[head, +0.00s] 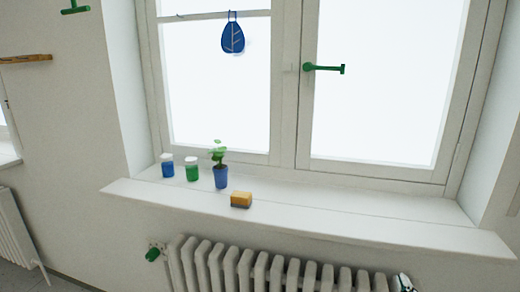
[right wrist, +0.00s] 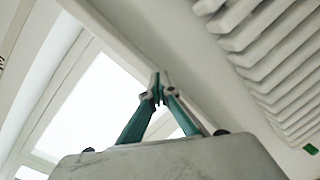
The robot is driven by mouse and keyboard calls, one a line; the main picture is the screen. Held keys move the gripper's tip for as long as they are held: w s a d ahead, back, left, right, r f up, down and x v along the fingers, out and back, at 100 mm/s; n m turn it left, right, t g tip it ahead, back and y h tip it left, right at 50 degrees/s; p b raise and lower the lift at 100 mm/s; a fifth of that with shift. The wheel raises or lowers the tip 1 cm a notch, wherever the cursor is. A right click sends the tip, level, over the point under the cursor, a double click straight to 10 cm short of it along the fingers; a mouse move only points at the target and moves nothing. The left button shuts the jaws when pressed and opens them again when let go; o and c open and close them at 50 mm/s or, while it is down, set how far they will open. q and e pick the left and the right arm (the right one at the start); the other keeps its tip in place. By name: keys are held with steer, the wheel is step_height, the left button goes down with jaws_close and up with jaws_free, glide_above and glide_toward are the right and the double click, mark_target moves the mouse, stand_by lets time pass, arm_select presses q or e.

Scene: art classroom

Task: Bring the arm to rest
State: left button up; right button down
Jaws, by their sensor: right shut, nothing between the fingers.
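My right gripper (head: 404,283) shows only as a small part at the bottom edge of the head view, by the right end of the radiator. In the right wrist view my right gripper (right wrist: 158,88) has its teal and grey fingers brought together at the tips, with nothing between them. The windowsill and radiator lie beyond the fingers there. My left gripper is not in either view.
The white windowsill (head: 350,219) holds a blue jar (head: 167,168), a green jar (head: 192,171), a potted plant (head: 221,177) and a yellow sponge (head: 241,200). Its right part is bare. A ribbed radiator (head: 260,270) stands below. A green handle (head: 325,68) sticks out from the window.

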steer(key=s+f+m+g, duration=0.1)
steer(key=s+f+g, duration=0.4)
steer(key=s, duration=0.6)
steer(key=s+f+g, duration=0.4)
steer(key=s+f, duration=0.4)
steer(key=s, duration=0.3)
steer(key=w+a+f+m+t+y, duration=0.2)
steer(key=a+f+t+y, duration=0.2)
steer(key=a+f, duration=0.9)
steer(key=a+y, duration=0.2)
steer(key=y, duration=0.1)
steer(key=shift+w+a+m, duration=0.15)
steer(key=shift+a+m, duration=0.25)
